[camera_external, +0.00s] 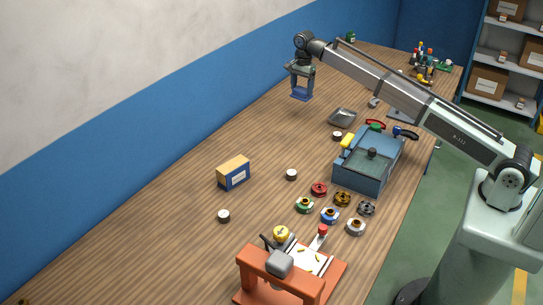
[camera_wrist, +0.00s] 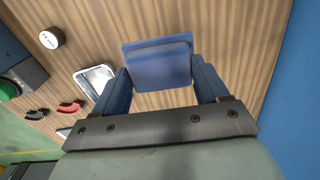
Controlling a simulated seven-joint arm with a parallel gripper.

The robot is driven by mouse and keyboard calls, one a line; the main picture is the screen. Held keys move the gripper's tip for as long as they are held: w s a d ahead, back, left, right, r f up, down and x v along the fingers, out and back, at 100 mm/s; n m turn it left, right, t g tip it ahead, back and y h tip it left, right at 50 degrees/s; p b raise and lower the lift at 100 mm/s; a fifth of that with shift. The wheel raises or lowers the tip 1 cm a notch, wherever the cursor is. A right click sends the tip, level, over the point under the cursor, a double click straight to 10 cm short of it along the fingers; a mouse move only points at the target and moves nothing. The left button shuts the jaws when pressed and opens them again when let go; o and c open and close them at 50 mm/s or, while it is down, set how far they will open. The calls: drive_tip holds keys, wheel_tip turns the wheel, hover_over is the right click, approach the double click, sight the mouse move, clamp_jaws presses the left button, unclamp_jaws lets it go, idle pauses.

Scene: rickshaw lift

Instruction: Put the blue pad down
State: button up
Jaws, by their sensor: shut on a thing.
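The blue pad (camera_wrist: 160,68) is a flat, rounded blue piece held between the two blue fingers of my gripper (camera_wrist: 163,84) in the wrist view. In the external view the pad (camera_external: 301,95) hangs under my gripper (camera_external: 302,86), at the far left part of the wooden table, near the blue wall. My gripper is shut on the pad. The pad looks to be above the table top, but the exact gap is hard to tell.
The wooden table (camera_external: 180,200) is bare below and left of the pad. A metal tray (camera_external: 342,117) and a white-topped puck (camera_external: 337,136) lie nearby. A blue machine box (camera_external: 362,170) stands to the right. A yellow-blue carton (camera_external: 233,173) stands closer to the camera.

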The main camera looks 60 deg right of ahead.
drive_tip(key=shift+n, duration=0.4)
drive_tip(key=shift+f, duration=5)
drive_tip(key=shift+f, duration=0.1)
drive_tip(key=o, duration=1.1)
drive_tip(key=shift+c, duration=0.2)
wheel_tip(320, 180, up, 12)
drive_tip(key=shift+r, duration=0.1)
